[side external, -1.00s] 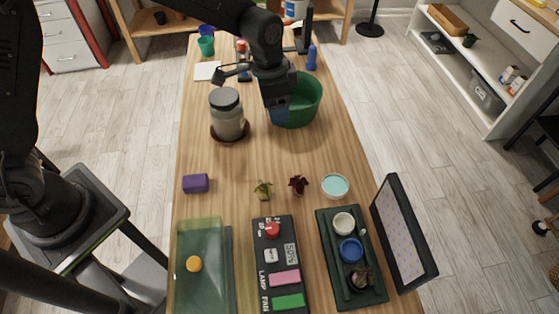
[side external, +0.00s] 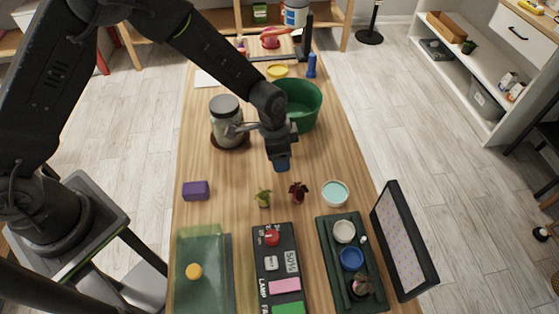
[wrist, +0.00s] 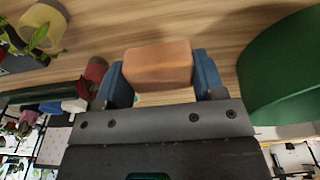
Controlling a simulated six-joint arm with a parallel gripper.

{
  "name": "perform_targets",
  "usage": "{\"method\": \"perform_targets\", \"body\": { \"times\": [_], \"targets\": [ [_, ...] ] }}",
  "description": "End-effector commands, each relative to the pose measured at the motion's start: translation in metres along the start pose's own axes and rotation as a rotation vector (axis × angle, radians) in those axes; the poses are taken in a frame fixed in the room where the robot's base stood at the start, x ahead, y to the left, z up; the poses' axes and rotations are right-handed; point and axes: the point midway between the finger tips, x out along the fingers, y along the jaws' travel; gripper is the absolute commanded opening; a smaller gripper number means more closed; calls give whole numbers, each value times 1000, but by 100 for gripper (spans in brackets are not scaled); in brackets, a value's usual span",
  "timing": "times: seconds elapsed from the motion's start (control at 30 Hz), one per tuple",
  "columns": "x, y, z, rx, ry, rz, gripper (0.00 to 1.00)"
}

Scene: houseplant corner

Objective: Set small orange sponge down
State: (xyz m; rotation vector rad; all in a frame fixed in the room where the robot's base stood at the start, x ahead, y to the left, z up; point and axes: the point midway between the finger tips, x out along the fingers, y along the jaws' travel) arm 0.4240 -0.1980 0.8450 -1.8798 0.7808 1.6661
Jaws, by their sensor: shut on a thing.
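The small orange sponge (wrist: 158,65) is a block between the two blue fingers of my gripper (wrist: 160,78) in the wrist view. My gripper is shut on it, with a finger at each side. In the side external view my gripper (side external: 281,164) points down over the middle of the wooden table, in front of the green pot. It appears raised above the wood. The sponge cannot be made out in that view.
A green pot (side external: 304,98) and a lidded jar (side external: 226,123) stand behind my gripper. Two small plants (side external: 263,198) (side external: 298,193), a turquoise-filled bowl (side external: 335,193) and a purple block (side external: 195,190) lie in front. Bare wood (side external: 232,178) shows between them.

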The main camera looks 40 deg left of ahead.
Motion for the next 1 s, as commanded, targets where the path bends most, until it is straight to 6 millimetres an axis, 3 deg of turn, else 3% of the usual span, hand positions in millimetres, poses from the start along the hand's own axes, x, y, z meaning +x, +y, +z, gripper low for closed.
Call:
{"method": "perform_targets", "body": {
  "times": [0.23, 0.6, 0.63, 0.9, 1.0],
  "targets": [
    [32, 0, 4, 1, -2, 0, 41],
    [36, 0, 5, 1, -1, 0, 41],
    [36, 0, 5, 1, 0, -1, 64],
    [35, 0, 4, 0, 0, -1, 88],
    [35, 0, 4, 0, 0, -1, 88]
  ]
}}
